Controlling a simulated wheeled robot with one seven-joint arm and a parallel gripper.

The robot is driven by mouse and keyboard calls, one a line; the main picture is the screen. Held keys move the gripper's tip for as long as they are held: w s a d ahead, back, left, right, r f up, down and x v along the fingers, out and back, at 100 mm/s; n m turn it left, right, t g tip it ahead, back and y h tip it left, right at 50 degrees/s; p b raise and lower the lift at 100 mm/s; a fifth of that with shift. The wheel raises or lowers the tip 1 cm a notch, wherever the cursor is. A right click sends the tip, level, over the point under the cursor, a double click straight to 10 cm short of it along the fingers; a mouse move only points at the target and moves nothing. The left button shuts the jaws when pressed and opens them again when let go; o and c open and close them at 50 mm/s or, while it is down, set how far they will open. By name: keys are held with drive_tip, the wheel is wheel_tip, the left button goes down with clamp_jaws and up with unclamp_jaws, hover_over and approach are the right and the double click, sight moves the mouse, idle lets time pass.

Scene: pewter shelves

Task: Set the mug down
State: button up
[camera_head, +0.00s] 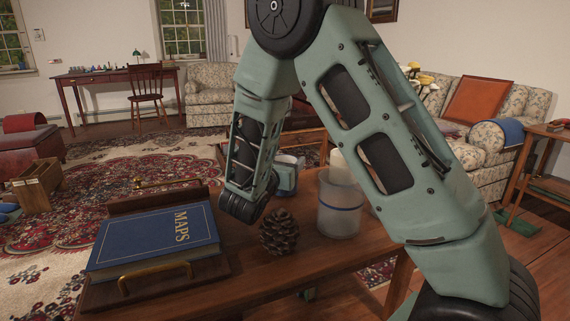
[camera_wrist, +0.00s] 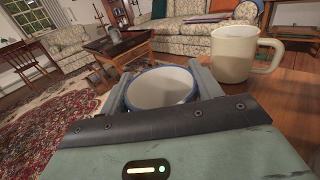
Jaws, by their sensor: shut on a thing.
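My gripper (camera_wrist: 158,88) is shut on a white mug (camera_wrist: 162,92) with a blue rim; in the wrist view the mug's open top faces the camera, it looks empty, and no handle shows. In the head view my gripper (camera_head: 284,180) is at the far side of the wooden table (camera_head: 245,270), partly behind my arm, and only a little of the mug shows. I cannot tell whether the mug's base touches the table. A cream mug (camera_wrist: 234,54) with its handle to the right stands on the table, right of the held mug and apart from it.
On the table are a blue MAPS book (camera_head: 155,240) on a wooden tray (camera_head: 212,268) with brass handles, a pine cone (camera_head: 279,232) and a frosted container (camera_head: 340,210) with a blue band. A patterned rug (camera_head: 100,190) lies beyond.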

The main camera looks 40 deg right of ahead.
drive_tip(key=o, duration=1.2)
drive_tip(key=shift+f, duration=0.1)
drive_tip(key=shift+a+r, duration=0.1)
drive_tip(key=shift+r, duration=0.1)
drive_tip(key=p+v, duration=0.2)
drive_tip(key=v, duration=0.5)
drive_tip(key=shift+s+a, duration=0.1)
drive_tip(key=shift+a, duration=0.05)
drive_tip(key=shift+r, duration=0.1)
